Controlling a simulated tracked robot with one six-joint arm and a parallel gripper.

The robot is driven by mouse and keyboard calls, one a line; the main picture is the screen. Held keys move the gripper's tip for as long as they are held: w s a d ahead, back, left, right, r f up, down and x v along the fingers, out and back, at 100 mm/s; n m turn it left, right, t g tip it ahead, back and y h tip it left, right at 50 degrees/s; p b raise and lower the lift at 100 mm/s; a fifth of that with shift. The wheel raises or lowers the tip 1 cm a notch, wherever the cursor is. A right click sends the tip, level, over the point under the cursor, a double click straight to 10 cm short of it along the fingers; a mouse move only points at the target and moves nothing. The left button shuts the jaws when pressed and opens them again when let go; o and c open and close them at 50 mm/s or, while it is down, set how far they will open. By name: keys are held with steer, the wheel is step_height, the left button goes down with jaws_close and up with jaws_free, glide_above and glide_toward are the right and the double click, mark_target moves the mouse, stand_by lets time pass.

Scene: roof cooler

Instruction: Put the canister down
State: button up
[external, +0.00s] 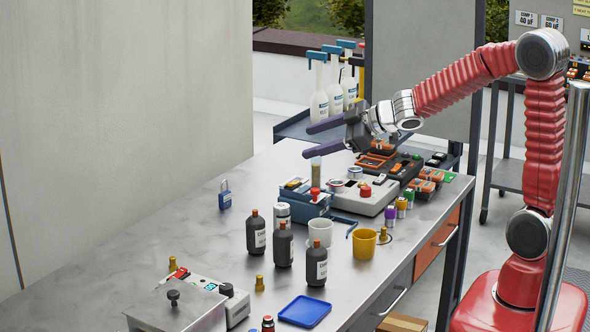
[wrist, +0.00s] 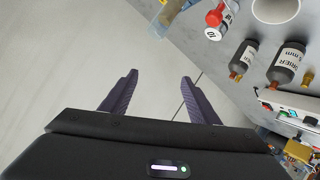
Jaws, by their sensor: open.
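My gripper (external: 308,140) is high above the far part of the metal bench, its two purple fingers spread wide and pointing left. In the wrist view my gripper (wrist: 159,76) has nothing between its fingers. Three dark canisters with copper tops and white labels stand upright on the bench: one at left (external: 256,236), one in the middle (external: 284,246) and one at right (external: 316,266). Two dark canisters (wrist: 288,63) show in the wrist view, with "DRIER" on the nearer label. I cannot tell which one the task means. All are apart from my gripper.
A clear tube (external: 316,173) stands below my fingers by a blue box (external: 300,203). A white cup (external: 320,233), a yellow cup (external: 364,244), a grey device (external: 364,197) and a blue tray (external: 305,311) are nearby. The bench's left part (external: 130,245) is bare.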

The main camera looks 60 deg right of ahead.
steer(key=s+d+r+m+g+h, duration=0.1)
steer(key=s+d+r+m+h, duration=0.15)
steer(key=s, duration=0.35)
steer(key=s+d+r+m+g+h, duration=0.1)
steer(key=s+d+m+h, duration=0.15)
steer(key=s, duration=0.45)
steer(key=s+a+f+m+g+y, duration=0.1)
steer(key=s+a, duration=0.3)
steer(key=s, duration=0.5)
steer(key=s+a+f+m+g+y, duration=0.1)
steer(key=s+a+f+g, duration=0.3)
steer(key=s, duration=0.6)
steer(key=shift+f+m+y, duration=0.3)
steer(key=shift+f+y, duration=0.05)
steer(key=shift+y, duration=0.05)
steer(key=c, duration=0.6)
steer(key=shift+o, duration=0.2)
